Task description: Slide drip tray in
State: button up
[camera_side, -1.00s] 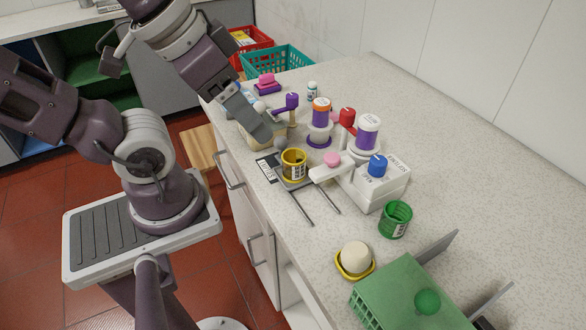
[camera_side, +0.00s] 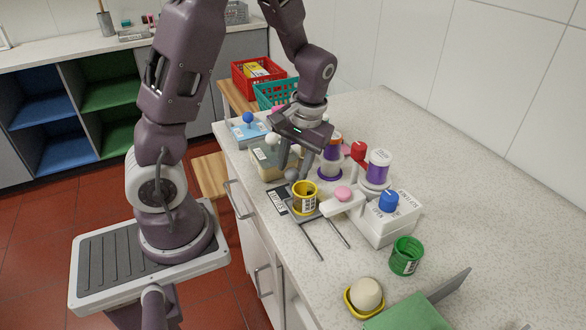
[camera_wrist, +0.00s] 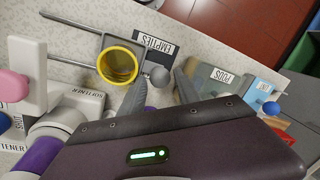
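The drip tray (camera_wrist: 108,42) is a small grey plate on two thin rails (camera_side: 311,240), in front of the white dispenser box (camera_side: 384,222). A yellow cup (camera_side: 304,203) stands on it; the cup also shows in the wrist view (camera_wrist: 118,65). A grey ball knob (camera_side: 291,174) is at the tray's end away from the rail tips. My gripper (camera_side: 294,160) points down at the knob. In the wrist view its fingers (camera_wrist: 160,92) are apart, with the knob (camera_wrist: 160,76) showing between their tips. I cannot tell whether either finger touches it.
An EMPTIES label (camera_side: 279,200) lies beside the tray. A PODS box (camera_side: 266,162) is close behind my gripper. Purple-and-white canisters (camera_side: 378,168) stand right of it. A green cup (camera_side: 406,256) and a cream ball on a yellow dish (camera_side: 366,294) are nearer the front.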

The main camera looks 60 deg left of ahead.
jog(key=shift+s+a+f, duration=0.1)
jog(key=shift+f, duration=0.55)
grip_shut()
dwell(0.9)
